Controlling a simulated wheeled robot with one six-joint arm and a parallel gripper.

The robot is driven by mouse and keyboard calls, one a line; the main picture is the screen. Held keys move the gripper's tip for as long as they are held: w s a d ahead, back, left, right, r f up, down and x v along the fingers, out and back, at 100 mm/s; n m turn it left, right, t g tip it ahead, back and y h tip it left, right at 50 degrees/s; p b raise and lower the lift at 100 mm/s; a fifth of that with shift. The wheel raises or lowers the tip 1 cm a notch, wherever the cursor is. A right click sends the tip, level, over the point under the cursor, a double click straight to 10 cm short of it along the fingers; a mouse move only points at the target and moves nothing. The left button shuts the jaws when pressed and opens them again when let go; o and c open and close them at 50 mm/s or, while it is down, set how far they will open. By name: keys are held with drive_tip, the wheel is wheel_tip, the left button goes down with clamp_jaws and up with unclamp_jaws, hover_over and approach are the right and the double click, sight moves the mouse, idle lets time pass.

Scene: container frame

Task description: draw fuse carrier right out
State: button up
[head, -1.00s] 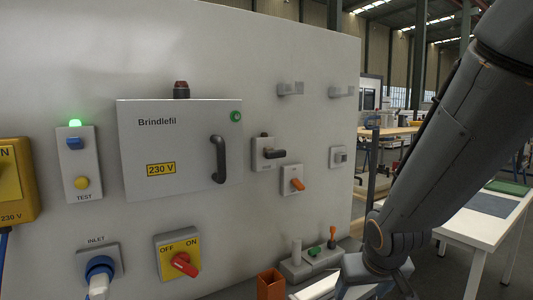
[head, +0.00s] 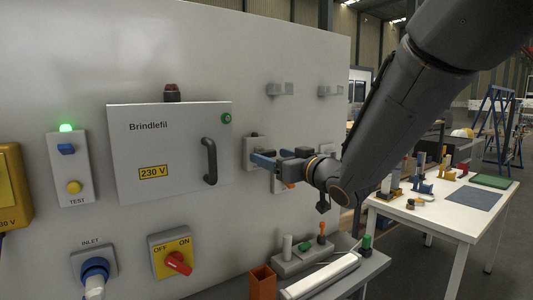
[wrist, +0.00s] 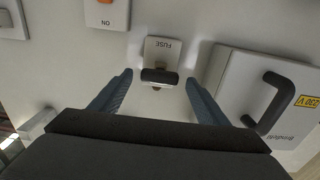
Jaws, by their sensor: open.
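The fuse carrier is a dark horizontal bar handle (wrist: 159,77) on a light plate marked FUSE (wrist: 163,48), upside down in the wrist view. In the head view its plate (head: 249,147) is partly hidden by my gripper (head: 263,158). My gripper is open, with blue fingers. In the wrist view my gripper (wrist: 159,82) has one fingertip on each side of the handle, with a gap at both ends. I cannot tell how deep the fingers reach past the handle. The carrier sits in its plate on the panel.
A grey Brindlefil cabinet (head: 165,150) with a dark handle (head: 210,161) stands left of the fuse. An orange-lever switch (wrist: 106,10) is beside it, mostly hidden in the head view. Below are an orange bin (head: 262,283) and a shelf with small parts.

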sight(268, 155)
drive_tip(key=shift+p+x, duration=0.35)
drive_tip(key=shift+x, duration=1.55)
drive_tip(key=c, duration=1.5)
drive_tip(key=shift+v, duration=0.8)
drive_tip(key=shift+f, duration=0.1)
drive_tip(key=o, duration=1.5)
